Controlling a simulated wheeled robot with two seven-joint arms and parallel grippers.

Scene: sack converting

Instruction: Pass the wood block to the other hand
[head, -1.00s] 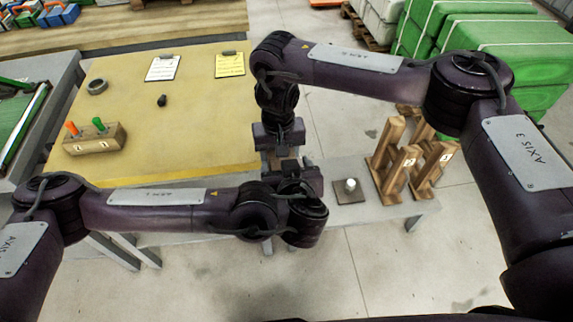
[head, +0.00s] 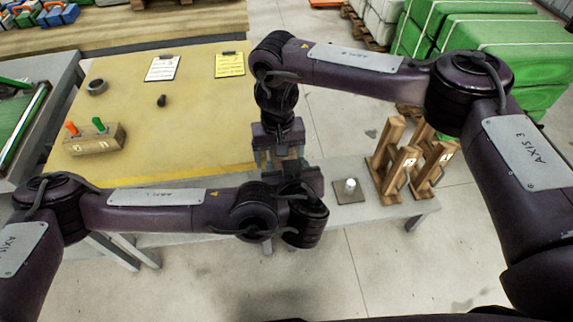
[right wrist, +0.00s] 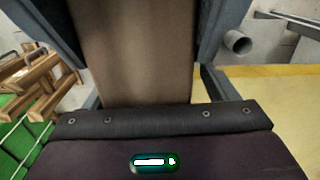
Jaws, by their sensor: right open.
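The wood block (right wrist: 135,50) is a plain brown piece that fills the middle of the right wrist view. In the head view only a small part of it (head: 286,153) shows between my two grippers. My right gripper (head: 280,160) points down with its fingers apart on either side of the block. In the right wrist view its fingers (right wrist: 145,40) flank the block. My left gripper (head: 303,172) is just below, holding the block up off the table. Its fingertips are mostly hidden by its own wrist.
A yellow-topped table (head: 200,110) carries clipboards, a dark ring (head: 97,87) and a wooden holder (head: 92,142) with orange and green handles. To the right, a grey bench (head: 330,215) has a dark plate with a white peg (head: 350,186) and wooden stands (head: 395,165).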

